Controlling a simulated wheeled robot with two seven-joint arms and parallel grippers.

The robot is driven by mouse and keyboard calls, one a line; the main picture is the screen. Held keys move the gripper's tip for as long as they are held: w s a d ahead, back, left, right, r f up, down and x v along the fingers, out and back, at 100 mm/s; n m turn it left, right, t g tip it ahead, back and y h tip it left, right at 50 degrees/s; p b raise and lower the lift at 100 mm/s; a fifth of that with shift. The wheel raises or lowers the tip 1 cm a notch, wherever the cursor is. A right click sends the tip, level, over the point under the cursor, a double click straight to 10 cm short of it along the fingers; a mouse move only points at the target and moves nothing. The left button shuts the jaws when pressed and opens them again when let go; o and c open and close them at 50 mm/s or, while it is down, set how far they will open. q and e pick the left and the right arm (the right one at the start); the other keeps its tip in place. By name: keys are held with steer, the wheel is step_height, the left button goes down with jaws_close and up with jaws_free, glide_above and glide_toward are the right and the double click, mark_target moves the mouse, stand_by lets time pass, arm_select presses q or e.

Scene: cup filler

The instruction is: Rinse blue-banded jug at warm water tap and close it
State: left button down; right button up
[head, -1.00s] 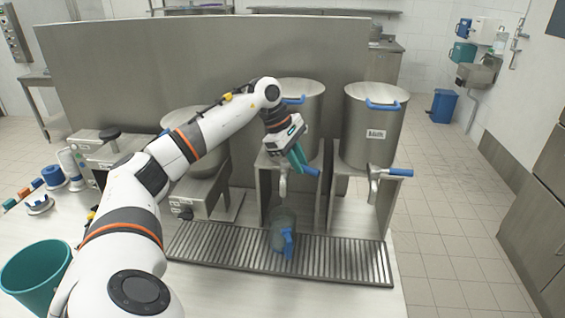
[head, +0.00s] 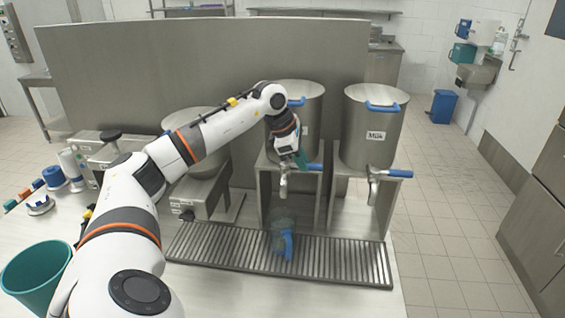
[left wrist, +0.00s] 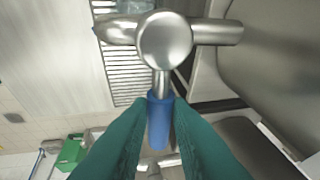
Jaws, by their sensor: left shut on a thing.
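The blue-banded jug (head: 283,228), greyish and see-through with a blue handle, stands upright on the drip grate under the middle pot's tap (head: 283,183). Its top also shows at the upper edge of the left wrist view (left wrist: 135,6). My left gripper (head: 302,160) is at that tap's blue lever (head: 314,167), which points right. In the left wrist view, the teal fingers (left wrist: 160,115) are shut on the blue lever grip (left wrist: 159,122). The middle pot's label is too small to read. My right gripper is not in view.
The slatted drip grate (head: 340,258) runs along the table's front. A pot labelled Milk (head: 372,130) with its own blue-levered tap (head: 374,180) stands at right. A teal bucket (head: 20,285) stands at left. A tall steel panel (head: 200,70) stands behind.

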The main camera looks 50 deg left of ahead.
arm_select(q)
steer(key=shift+a+r+n, duration=0.15)
steer(key=shift+n, duration=0.15)
steer(key=c, duration=1.4)
jaws_free()
steer(key=shift+w, duration=0.1)
steer(key=shift+o, duration=1)
steer(key=shift+w+a, duration=0.1)
steer(key=s+a+b, duration=0.4)
steer(key=s+b, duration=0.4)
steer(key=s, duration=0.4)
steer(key=shift+r+b, duration=0.35)
steer(key=shift+r, duration=0.05)
